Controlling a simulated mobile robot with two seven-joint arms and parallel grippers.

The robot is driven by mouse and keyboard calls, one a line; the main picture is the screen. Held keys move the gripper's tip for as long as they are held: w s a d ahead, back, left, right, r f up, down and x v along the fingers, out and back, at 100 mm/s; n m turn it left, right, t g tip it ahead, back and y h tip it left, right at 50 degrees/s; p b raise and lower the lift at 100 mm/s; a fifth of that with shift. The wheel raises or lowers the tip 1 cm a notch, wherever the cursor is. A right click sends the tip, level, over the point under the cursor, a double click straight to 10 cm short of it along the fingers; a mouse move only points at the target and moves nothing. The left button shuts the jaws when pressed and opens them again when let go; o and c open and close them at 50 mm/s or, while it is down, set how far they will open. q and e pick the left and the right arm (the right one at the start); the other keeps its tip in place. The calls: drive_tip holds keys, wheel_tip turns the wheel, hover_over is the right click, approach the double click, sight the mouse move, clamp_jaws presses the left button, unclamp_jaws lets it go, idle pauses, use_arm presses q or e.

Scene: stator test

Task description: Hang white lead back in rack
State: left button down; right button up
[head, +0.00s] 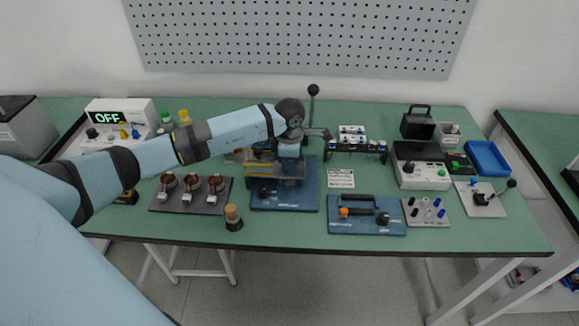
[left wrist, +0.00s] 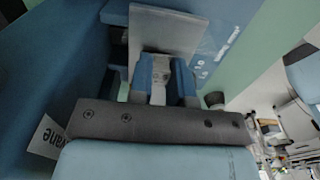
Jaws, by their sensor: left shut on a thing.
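My left gripper (head: 288,158) points down over the blue fixture (head: 305,196) in the middle of the table. In the left wrist view its two blue fingers (left wrist: 166,82) are close together on a narrow pale piece, too hidden to name with certainty. A light grey plate (left wrist: 165,30) lies just beyond the fingertips. A low black rack (head: 357,152) with small white blocks stands to the right of the gripper, apart from it. I cannot make out the white lead clearly in either view. My right gripper is out of view.
A lever with a black ball (head: 313,90) rises just behind the gripper. A dark tray with copper coils (head: 190,207), a blue board (head: 366,228), a white-fronted tester (head: 424,182) and a blue tray (head: 487,158) stand around. The table front is mostly clear.

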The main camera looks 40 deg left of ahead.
use_arm(q)
drive_tip(key=shift+r+p, duration=1.5)
drive_tip(key=shift+r, duration=1.3)
